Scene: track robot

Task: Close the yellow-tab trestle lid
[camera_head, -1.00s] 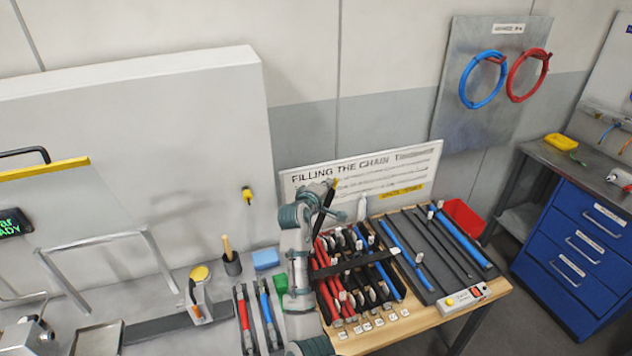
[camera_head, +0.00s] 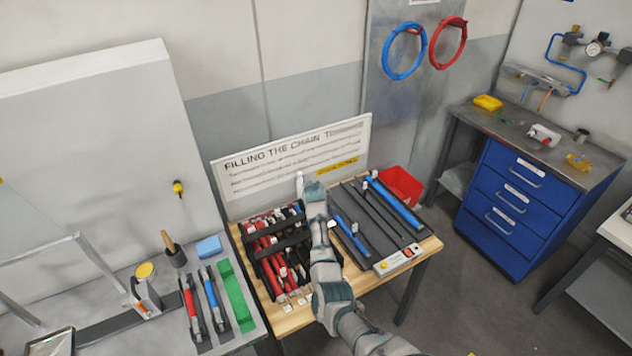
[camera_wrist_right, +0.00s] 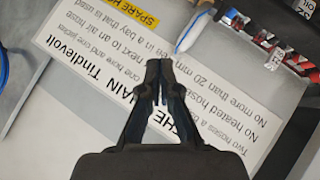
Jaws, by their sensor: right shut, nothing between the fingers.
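The black rack (camera_head: 249,239) holds several red and dark hoses on the wooden table, with dark bars across it. I cannot make out a yellow tab on these bars, nor tell which bar is the lid or how it stands. My right arm reaches over the right side of the rack and hides part of it. My right gripper (camera_wrist_right: 158,82) is shut and empty, with its black fingertips in front of the printed white sign (camera_wrist_right: 110,62). In the head view its fingers are hidden behind my wrist. My left gripper is out of view.
A dark board (camera_head: 378,240) with blue and black hoses lies right of my arm. A white bottle-like object (camera_wrist_right: 194,30) is near my fingertips. A red bin (camera_head: 402,184) stands at the back right.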

